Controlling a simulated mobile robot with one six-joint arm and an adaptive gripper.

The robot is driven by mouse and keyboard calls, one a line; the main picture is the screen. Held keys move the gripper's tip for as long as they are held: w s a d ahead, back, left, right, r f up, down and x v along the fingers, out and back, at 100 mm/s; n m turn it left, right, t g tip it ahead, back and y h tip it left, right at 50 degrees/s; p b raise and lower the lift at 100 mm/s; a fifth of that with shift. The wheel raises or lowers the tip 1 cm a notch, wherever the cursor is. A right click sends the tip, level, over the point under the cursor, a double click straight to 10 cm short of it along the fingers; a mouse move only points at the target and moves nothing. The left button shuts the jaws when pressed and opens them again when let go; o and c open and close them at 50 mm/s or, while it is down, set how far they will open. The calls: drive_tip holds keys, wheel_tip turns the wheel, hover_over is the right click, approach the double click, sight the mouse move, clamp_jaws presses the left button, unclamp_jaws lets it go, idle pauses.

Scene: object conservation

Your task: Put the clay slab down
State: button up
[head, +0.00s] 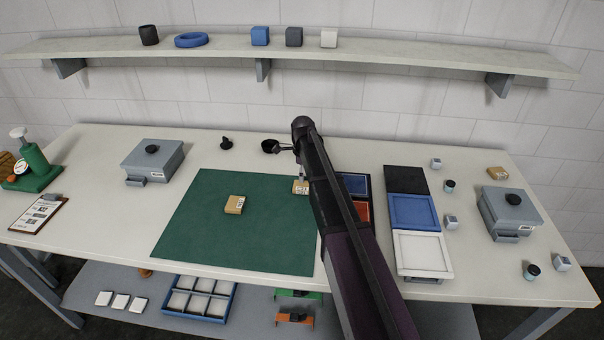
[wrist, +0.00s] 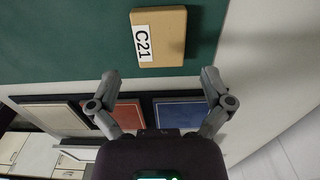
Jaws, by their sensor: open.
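A tan clay slab (wrist: 172,36) with a white "C21" label lies flat on the green mat (wrist: 60,40) near its edge, in the wrist view. In the head view this slab (head: 300,188) is at the mat's far right corner, partly covered by my arm. My gripper (wrist: 160,78) is open, its two fingers spread wide, with nothing between the tips. The slab is just beyond the fingertips and apart from them. In the head view the gripper is mostly hidden by my arm. A second tan slab (head: 233,205) lies mid-mat.
Right of the mat are a blue tray (head: 354,184) and a red tray (head: 363,211), partly behind my arm, then a column of black, blue and white trays (head: 423,277). A grey lidded box (head: 510,215) stands far right, another (head: 153,162) at left. The mat's front is clear.

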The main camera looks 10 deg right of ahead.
sight(303, 185)
wheel_tip(303, 185, up, 7)
drive_tip(key=p, duration=0.6)
drive_tip(key=shift+f, duration=0.1)
idle(0.6)
drive_tip(key=s+n, duration=2.1)
drive_tip(key=s, duration=0.8)
drive_tip(key=shift+s+a+n, duration=0.15)
drive_tip(key=shift+a+n, duration=0.15)
